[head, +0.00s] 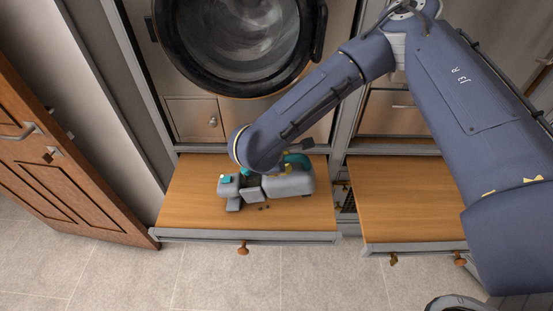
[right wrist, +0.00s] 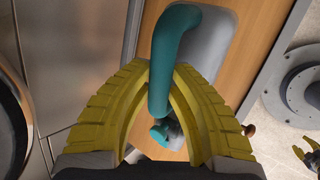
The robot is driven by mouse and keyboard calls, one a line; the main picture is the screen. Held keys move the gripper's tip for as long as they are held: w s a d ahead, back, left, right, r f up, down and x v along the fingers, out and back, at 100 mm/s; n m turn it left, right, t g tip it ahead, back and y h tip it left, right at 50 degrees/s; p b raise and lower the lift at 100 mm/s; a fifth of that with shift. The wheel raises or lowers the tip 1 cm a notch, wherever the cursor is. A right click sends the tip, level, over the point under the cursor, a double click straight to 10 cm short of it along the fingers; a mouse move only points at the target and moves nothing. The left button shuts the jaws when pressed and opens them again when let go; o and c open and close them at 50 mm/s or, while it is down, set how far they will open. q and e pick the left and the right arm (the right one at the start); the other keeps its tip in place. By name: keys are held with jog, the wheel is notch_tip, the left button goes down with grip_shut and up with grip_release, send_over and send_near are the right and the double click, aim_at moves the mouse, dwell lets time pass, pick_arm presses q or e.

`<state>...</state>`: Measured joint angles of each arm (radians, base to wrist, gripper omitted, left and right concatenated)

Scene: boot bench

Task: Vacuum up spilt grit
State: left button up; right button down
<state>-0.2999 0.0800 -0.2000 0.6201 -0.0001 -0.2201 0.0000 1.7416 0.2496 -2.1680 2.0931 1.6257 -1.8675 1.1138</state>
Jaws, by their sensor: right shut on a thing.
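A grey hand vacuum (head: 290,184) with a teal handle lies on the wooden top of the left bench drawer. The teal handle (right wrist: 176,50) shows clearly in the right wrist view. My right gripper (head: 284,167) reaches down from above, and its yellow fingers (right wrist: 163,85) are shut on this handle. A few dark bits of grit (head: 263,207) lie on the wood just in front of the vacuum. The arm hides part of the vacuum. A small yellow, gripper-like part (right wrist: 305,150) at the right edge of the wrist view looks like my left gripper; its jaws are too small to read.
The wooden bench top (head: 190,205) is clear on its left. A second wooden top (head: 395,200) to the right is bare. A round-doored machine (head: 240,40) stands behind. A brown door (head: 60,165) stands at the left. Tiled floor (head: 220,280) lies in front.

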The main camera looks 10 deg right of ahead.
jog(key=shift+s+d, duration=1.3)
jog(key=shift+d, duration=5.25)
jog(key=shift+r, duration=3.05)
